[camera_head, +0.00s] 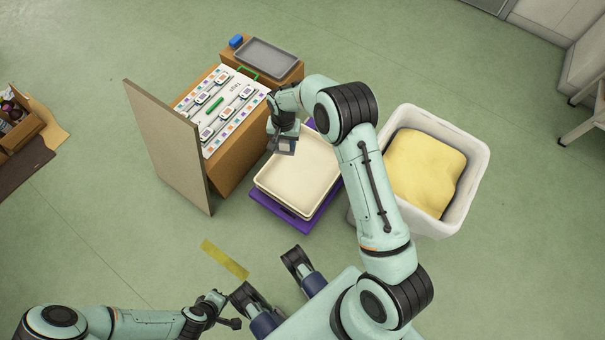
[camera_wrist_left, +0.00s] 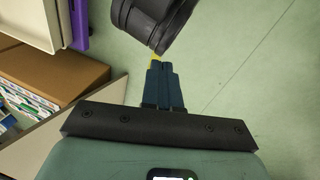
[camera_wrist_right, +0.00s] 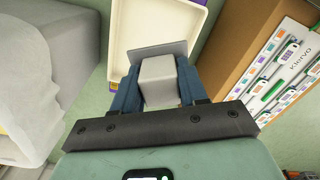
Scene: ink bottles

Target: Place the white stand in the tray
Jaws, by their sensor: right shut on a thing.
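My right gripper (camera_head: 284,141) is held over the upper left part of the cream tray (camera_head: 300,178). In the right wrist view it is shut on the white stand (camera_wrist_right: 159,82), a pale block between its dark blue fingers with a flat grey plate at its far end. The cream tray (camera_wrist_right: 126,25) shows beyond the stand in that view. I cannot tell how high the stand is above the tray. My left gripper (camera_wrist_left: 162,72) is shut with nothing between its fingers, low at the left and away from the tray.
The tray rests on a purple base (camera_head: 306,226). A wooden box (camera_head: 232,165) with a labelled rack and an upright board (camera_head: 168,145) stands left of it. A grey tray (camera_head: 267,57) lies behind. A white bin (camera_head: 478,165) with yellow contents stands right.

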